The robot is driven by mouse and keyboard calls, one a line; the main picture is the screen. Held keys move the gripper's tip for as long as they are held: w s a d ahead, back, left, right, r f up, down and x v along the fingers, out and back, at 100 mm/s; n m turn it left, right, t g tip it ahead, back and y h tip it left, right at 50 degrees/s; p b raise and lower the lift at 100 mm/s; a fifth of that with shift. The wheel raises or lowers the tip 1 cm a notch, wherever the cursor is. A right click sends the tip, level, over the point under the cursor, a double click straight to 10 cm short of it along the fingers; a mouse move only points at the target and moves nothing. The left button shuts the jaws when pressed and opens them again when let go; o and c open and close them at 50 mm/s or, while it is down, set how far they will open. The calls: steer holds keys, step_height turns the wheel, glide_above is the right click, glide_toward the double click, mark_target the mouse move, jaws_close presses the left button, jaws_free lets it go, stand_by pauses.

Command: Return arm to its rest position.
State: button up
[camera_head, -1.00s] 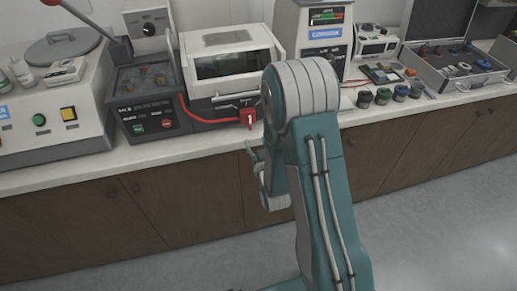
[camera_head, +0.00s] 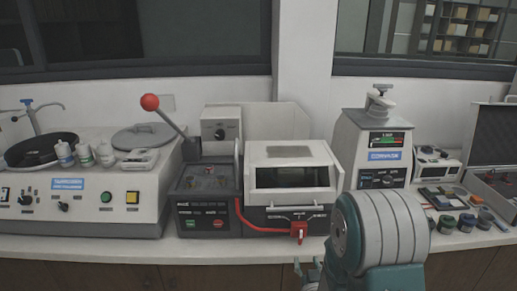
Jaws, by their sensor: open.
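My arm (camera_head: 384,232), teal with a grey ribbed joint, rises at the bottom edge of the head view, right of centre. My gripper (camera_head: 308,268) shows only in part, just left of that joint at the bottom edge. Its jaws are open, with nothing seen between them. It is in front of the counter's front edge, and the rest of it is cut off by the picture.
The counter (camera_head: 250,250) runs across the view. On it are a polisher (camera_head: 80,205), a press with a red-knobbed lever (camera_head: 150,102), a windowed machine (camera_head: 290,180) with a red hose, a tall press (camera_head: 374,150), small jars (camera_head: 467,222) and an open case (camera_head: 490,180).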

steer(key=s+r+g, duration=0.6)
steer(key=r, duration=0.6)
steer(key=s+r+g, duration=0.2)
steer(key=s+r, duration=0.1)
steer(key=s, duration=0.7)
steer(key=s+r+g, duration=0.3)
steer(key=s, duration=0.6)
steer(key=shift+s+r, duration=0.35)
steer(key=shift+w, duration=0.1)
stand_by(2.1)
